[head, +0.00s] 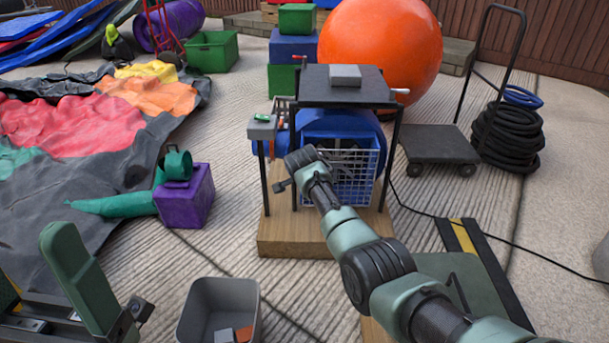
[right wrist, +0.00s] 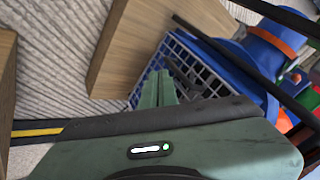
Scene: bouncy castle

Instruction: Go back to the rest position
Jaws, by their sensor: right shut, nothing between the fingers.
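My right arm (head: 375,270) reaches in from the lower right in the head view, its wrist over the front of a blue and white crate (head: 371,172). In the right wrist view my right gripper (right wrist: 160,88) has its two green fingers together with nothing between them. They overlap the crate (right wrist: 192,45) in the picture; whether they touch it cannot be told. My left gripper (head: 62,272) is at the lower left of the head view, with one green finger upright at the end of its rail and a gap beside it. Its other finger is mostly cut off.
A dark-topped stand (head: 345,90) with a grey block (head: 345,75) rises above the crate on a wooden base (head: 290,243). A grey bin (head: 190,310) is below. A purple box (head: 190,200) stands left. A flat cart (head: 437,145) and coiled hose (head: 507,138) are right.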

